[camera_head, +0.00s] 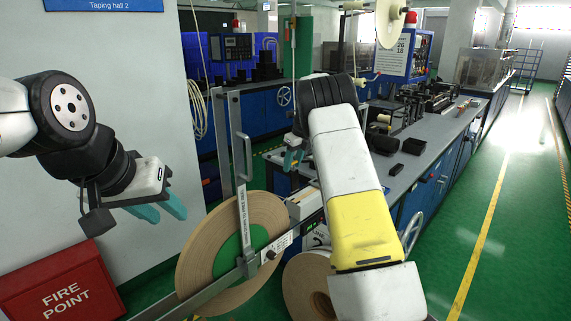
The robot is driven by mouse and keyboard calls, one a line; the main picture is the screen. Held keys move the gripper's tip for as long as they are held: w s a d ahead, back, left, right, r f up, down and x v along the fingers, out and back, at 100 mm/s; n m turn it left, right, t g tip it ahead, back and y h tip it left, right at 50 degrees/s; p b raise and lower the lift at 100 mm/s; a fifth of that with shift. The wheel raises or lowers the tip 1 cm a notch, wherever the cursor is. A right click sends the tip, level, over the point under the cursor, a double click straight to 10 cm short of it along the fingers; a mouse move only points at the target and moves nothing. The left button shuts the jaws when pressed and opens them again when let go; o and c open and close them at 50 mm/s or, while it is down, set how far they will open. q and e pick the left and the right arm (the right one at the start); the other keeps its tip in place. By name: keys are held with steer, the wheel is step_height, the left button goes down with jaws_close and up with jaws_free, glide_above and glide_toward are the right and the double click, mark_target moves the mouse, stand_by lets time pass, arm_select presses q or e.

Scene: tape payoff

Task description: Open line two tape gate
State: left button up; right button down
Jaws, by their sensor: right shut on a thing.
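A tall grey metal gate bar (244,215) with an upright loop handle stands in front of a large tan tape reel (202,252) with a green core. A sign with a "2" (317,237) shows between this reel and a second tan reel (303,285), lower right. My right arm covers much of the area around the sign. My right gripper (292,159) is right of the grey bar, apart from its loop handle. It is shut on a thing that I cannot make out. My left gripper (161,209) hangs empty at left, its teal fingers apart, left of the grey bar.
A red fire point box (62,284) stands at lower left by the white wall. A long blue bench (420,150) with machinery runs back behind my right arm. The green floor (520,240) at right is clear, with yellow lines.

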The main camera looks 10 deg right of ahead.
steer(key=c, duration=0.8)
jaws_free()
steer(key=shift+w, duration=0.1)
steer(key=v, duration=0.7)
steer(key=shift+r, duration=0.35)
